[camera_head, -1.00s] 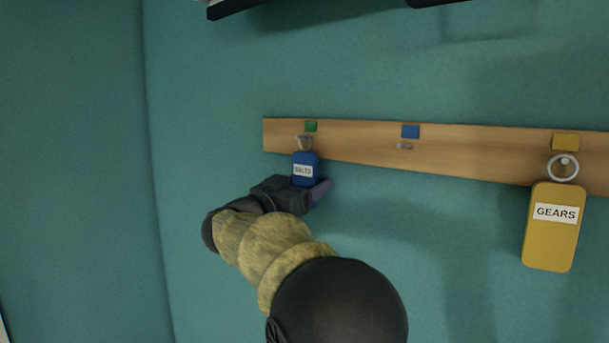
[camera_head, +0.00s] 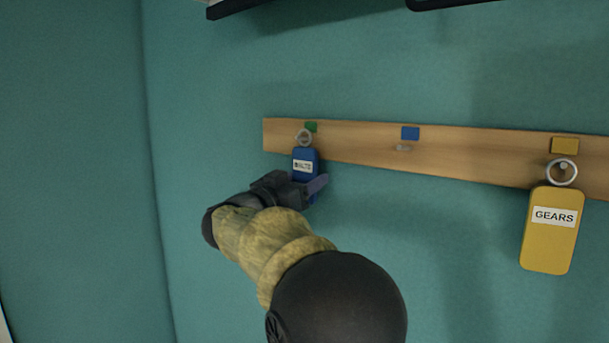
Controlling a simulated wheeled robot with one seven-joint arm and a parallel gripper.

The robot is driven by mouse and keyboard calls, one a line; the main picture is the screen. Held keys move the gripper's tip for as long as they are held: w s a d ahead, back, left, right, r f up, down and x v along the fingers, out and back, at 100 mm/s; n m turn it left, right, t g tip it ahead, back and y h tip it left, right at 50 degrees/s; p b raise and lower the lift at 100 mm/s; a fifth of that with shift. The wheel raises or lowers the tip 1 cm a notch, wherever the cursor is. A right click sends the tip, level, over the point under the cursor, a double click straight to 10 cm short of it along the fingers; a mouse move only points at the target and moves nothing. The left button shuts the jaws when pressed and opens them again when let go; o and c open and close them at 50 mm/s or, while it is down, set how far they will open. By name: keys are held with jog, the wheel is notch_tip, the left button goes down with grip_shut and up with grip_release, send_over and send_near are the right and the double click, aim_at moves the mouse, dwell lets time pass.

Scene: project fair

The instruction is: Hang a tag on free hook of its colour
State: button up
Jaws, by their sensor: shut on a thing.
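My gripper (camera_head: 310,190) is shut on the blue tag (camera_head: 305,158), holding its lower part. The tag is upright, with a white label too small to read surely and a metal ring (camera_head: 304,138) at its top. The ring is in front of the rail just below the green patch (camera_head: 311,127); I cannot tell whether it is around a hook there. The hook (camera_head: 403,148) under the blue patch (camera_head: 410,133) is bare. A yellow tag (camera_head: 550,230) labelled GEARS hangs by its ring from the hook under the yellow patch (camera_head: 565,145).
The wooden rail (camera_head: 480,150) runs across a teal wall (camera_head: 400,260). Dark-edged objects (camera_head: 245,8) are at the top edge. The wall between the blue and yellow tags is clear below the rail. A wall corner is at the left.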

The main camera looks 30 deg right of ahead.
jog(key=shift+a, duration=0.25)
jog(key=r+v, duration=0.1)
jog(key=v, duration=0.6)
jog(key=shift+r, duration=0.3)
dwell(1.4)
jog(key=shift+a, duration=0.1)
dwell(0.3)
jog(key=w+a+f+n+t+y+b, duration=0.15)
jog(key=w+f, duration=0.25)
jog(key=f, duration=0.8)
jog(key=w+a+f+n+t+b, duration=0.1)
jog(key=w+a+f+t, duration=0.15)
jog(key=f, duration=1.05)
jog(key=w+a+f+n+t+y+b, duration=0.1)
jog(key=w+a+f+b, duration=0.3)
jog(key=f, duration=0.8)
jog(key=s+a+f+n+t+y, duration=0.1)
jog(key=f+y, duration=0.4)
jog(key=f, duration=0.6)
jog(key=s+a+f+n+t+y+b, duration=0.1)
jog(key=s+f+n+t+y, duration=0.3)
jog(key=f, duration=0.8)
jog(key=s+a+f+n+t+y+b, duration=0.1)
jog(key=s+a+f+n+t+y, duration=0.1)
jog(key=f+y, duration=0.5)
notch_tip(320, 180, down, 5)
jog(key=s+n+t, duration=0.1)
jog(key=s+n, duration=0.1)
jog(key=n, duration=0.1)
jog(key=shift+s, duration=0.25)
